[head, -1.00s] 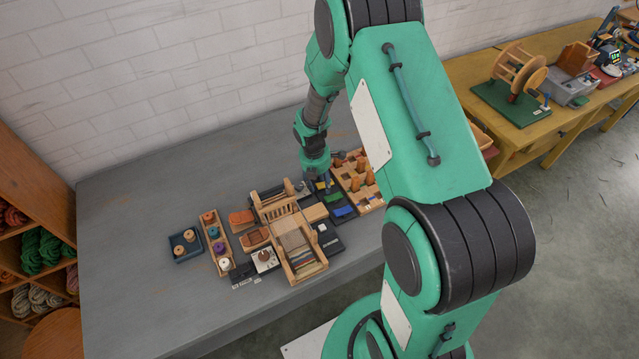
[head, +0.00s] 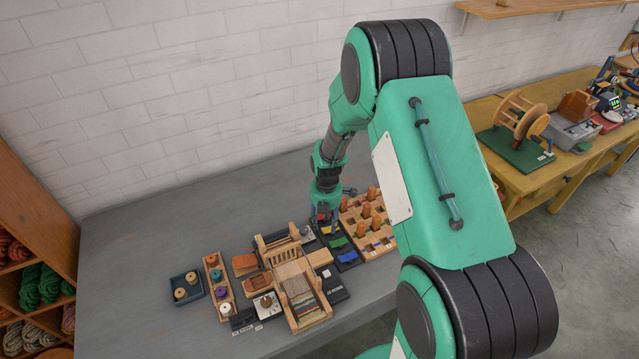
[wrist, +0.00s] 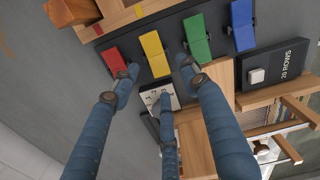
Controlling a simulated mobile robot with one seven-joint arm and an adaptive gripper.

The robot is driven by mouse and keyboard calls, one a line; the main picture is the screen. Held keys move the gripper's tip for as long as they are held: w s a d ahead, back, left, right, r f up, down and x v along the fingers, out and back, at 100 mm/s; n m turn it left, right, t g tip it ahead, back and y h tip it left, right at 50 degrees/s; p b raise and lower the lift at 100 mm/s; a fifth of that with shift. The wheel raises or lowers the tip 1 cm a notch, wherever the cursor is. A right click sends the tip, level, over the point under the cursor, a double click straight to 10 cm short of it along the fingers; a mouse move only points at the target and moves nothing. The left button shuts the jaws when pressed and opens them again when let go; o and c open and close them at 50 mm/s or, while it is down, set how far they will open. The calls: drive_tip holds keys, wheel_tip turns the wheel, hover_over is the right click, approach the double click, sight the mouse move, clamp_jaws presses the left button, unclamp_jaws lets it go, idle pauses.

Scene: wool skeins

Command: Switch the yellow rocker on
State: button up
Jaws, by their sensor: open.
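The yellow rocker (wrist: 154,54) sits on a dark panel (wrist: 226,66) between a red rocker (wrist: 114,61) and a green rocker (wrist: 196,38), with a blue rocker (wrist: 242,25) at the right end. My gripper (wrist: 156,78) has its blue-grey fingers spread. One fingertip is by the lower end of the red rocker, another between the yellow and green ones, and a third below the yellow. I cannot tell if any touches. In the head view my gripper (head: 326,219) hangs over the panel's far end and hides much of the yellow rocker.
A wooden pegged board (head: 368,222) stands right beside the panel. A small wooden loom (head: 303,299) stands to its left. A box labelled "20 ROWS" with a white button (wrist: 257,76) adjoins the panel. The grey table (head: 140,240) is clear at the back left.

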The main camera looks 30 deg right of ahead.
wheel_tip(320, 180, up, 10)
drive_tip(key=p, duration=0.1)
wheel_tip(320, 180, up, 9)
drive_tip(key=m+b, duration=0.1)
drive_tip(key=m, duration=1.4)
hover_over(325, 230)
drive_tip(key=s+a, duration=0.2)
drive_tip(key=s+a+r+m+t+b, duration=0.1)
drive_tip(key=r+m, duration=0.6)
drive_tip(key=m, duration=0.9)
drive_tip(key=shift+s+a+t+b, duration=0.4)
drive_tip(key=shift+s+a+b, duration=0.15)
drive_tip(key=shift+s+a, duration=0.45)
drive_tip(key=shift+s+d, duration=0.1)
drive_tip(key=shift+s, duration=0.05)
